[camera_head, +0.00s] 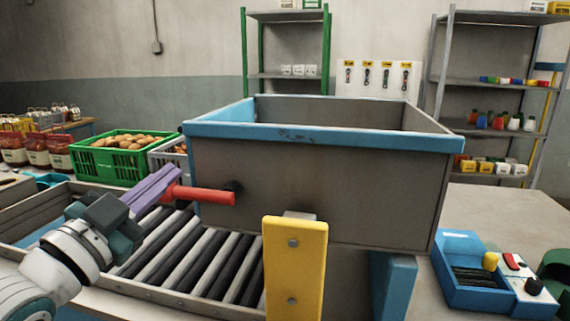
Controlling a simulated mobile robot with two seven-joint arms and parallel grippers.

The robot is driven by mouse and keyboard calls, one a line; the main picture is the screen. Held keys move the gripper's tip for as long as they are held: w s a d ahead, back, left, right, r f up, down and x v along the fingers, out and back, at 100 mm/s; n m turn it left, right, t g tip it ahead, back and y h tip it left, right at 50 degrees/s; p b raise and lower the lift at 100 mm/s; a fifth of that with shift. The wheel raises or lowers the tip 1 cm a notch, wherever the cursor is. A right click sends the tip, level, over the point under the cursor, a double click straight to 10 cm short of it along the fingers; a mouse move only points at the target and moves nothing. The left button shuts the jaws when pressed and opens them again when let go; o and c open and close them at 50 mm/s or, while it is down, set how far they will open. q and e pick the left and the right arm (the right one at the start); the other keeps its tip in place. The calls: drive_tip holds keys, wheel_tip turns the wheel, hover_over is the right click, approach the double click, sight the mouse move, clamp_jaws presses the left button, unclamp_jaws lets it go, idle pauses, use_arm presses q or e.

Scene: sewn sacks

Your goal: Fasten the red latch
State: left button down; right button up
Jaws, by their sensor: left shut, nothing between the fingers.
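The red latch (205,195) is a red bar lying nearly level along the front of a grey metal bin with a blue rim (320,137). Its right end meets a dark round pivot (233,188) on the bin's front wall. A yellow plate with two bolts (295,268) stands to the lower right of the latch, apart from it. My left gripper (166,187) has purple fingers and is shut with nothing held. Its fingertips are at the bar's left end; I cannot tell whether they touch it. My right gripper is out of view.
A roller conveyor (190,255) runs under my left gripper. A green crate of brown, rounded goods (120,155) and red jars (37,152) stand at the left. A blue box with a red switch (475,275) sits at the right. Shelves (490,80) stand behind.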

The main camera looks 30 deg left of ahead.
use_arm(q)
drive_tip(key=b+v, duration=0.1)
drive_tip(key=v, duration=0.6)
drive_tip(key=shift+a, duration=0.15)
